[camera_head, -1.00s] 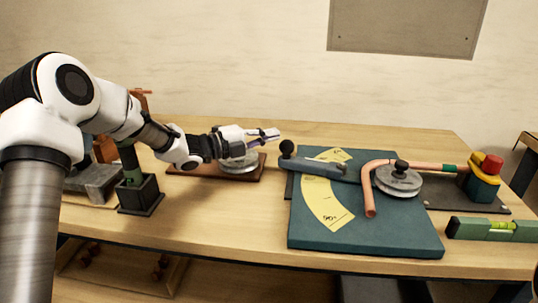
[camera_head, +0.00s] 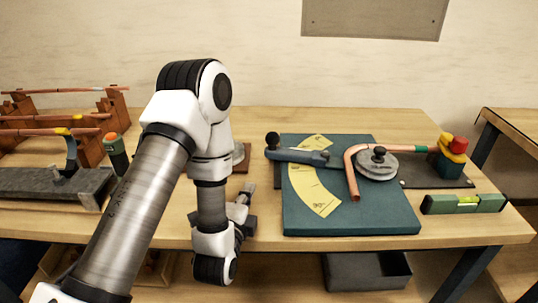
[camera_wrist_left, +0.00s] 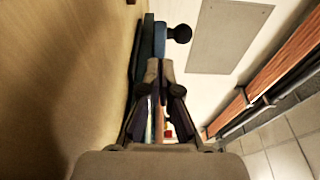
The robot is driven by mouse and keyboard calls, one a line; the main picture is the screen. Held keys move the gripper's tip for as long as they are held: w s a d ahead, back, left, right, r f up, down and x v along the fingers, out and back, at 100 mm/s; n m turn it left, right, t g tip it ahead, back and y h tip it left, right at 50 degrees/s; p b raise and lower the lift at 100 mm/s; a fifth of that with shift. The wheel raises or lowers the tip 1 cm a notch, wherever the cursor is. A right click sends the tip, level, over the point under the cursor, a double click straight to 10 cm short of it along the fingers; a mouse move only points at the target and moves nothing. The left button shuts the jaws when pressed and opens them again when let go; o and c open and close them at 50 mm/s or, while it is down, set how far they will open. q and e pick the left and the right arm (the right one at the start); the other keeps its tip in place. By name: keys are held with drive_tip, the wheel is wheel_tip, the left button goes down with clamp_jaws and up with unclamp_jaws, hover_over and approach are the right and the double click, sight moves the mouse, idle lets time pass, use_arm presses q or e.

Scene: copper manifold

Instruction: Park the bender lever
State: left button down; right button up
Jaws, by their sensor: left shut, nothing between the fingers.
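The tube bender's teal base plate (camera_head: 345,222) lies on the table, with a yellow angle scale (camera_head: 317,196) on it. The blue-grey bender lever (camera_head: 306,157) points left across the plate's back part, its black knob (camera_head: 272,139) past the plate's left edge. In the left wrist view the knob (camera_wrist_left: 179,34) shows beyond the fingers. A bent copper tube (camera_head: 352,175) runs around the grey wheel (camera_head: 377,167). My left gripper (camera_head: 249,188) is shut and empty, left of the plate and apart from the lever; it also shows in the left wrist view (camera_wrist_left: 160,68).
A red-topped yellow and teal block (camera_head: 452,157) stands right of the wheel. A green level (camera_head: 464,204) lies at the front right. Copper tubes rest on a brown rack (camera_head: 88,150) at the left. A green-handled tool (camera_head: 116,153) stands near my arm. A grey bin (camera_head: 367,271) is below.

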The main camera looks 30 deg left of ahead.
sight(264, 155)
use_arm(q)
drive_tip(key=p+x, duration=0.2)
drive_tip(key=x, duration=1.1)
drive_tip(key=shift+a, duration=0.1)
drive_tip(key=shift+w, duration=0.1)
drive_tip(key=x, duration=0.8)
drive_tip(key=shift+w+a+f, duration=0.1)
drive_tip(key=shift+a+f, duration=0.05)
drive_tip(key=shift+a, duration=0.05)
